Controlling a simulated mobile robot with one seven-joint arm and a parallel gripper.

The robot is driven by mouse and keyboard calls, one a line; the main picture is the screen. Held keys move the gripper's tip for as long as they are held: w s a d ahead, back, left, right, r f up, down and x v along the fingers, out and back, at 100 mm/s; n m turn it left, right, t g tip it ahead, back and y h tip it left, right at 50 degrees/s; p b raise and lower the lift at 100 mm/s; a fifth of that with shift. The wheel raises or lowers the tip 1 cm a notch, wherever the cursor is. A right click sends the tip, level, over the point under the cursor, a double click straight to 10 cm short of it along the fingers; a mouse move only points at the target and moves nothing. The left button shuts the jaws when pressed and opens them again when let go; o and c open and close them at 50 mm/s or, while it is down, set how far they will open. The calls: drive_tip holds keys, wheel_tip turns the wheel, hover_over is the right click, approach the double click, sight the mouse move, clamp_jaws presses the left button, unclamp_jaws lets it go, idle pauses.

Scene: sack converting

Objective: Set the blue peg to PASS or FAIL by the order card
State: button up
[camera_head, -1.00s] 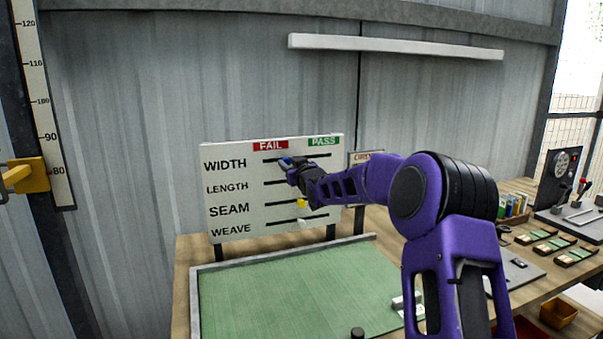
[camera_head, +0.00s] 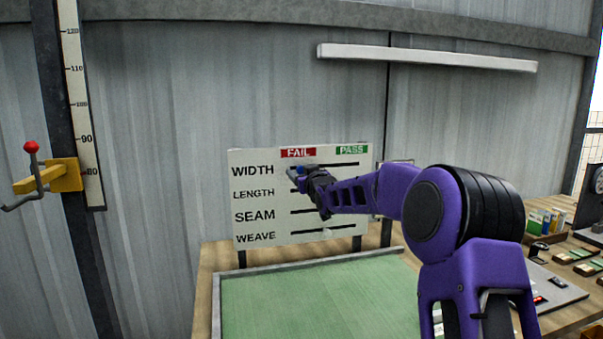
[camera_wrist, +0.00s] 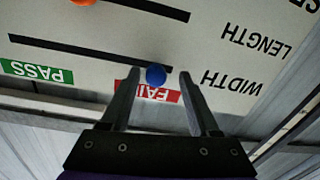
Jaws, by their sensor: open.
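The white board (camera_head: 250,158) has rows WIDTH, LENGTH, SEAM and WEAVE, each with a dark slot, under a red FAIL label (camera_head: 298,153) and a green PASS label (camera_head: 351,149). The blue peg (camera_head: 300,169) is in the WIDTH slot near its FAIL end. It also shows in the wrist view (camera_wrist: 156,75), where the board appears upside down. My gripper (camera_wrist: 157,73) is open, with one finger on each side of the blue peg and gaps to both. In the head view my gripper (camera_head: 297,176) partly covers the LENGTH row. No order card is readable.
An orange peg (camera_wrist: 83,2) shows at the top edge of the wrist view. A green mat (camera_head: 300,300) with a raised rim lies below the board. A yellow bracket with a red-knobbed lever (camera_head: 62,174) is on the left post. Small goods stand at the right of the bench.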

drive_tip(key=shift+d, duration=0.1)
drive_tip(key=v, duration=1.7)
drive_tip(key=shift+s, duration=0.2)
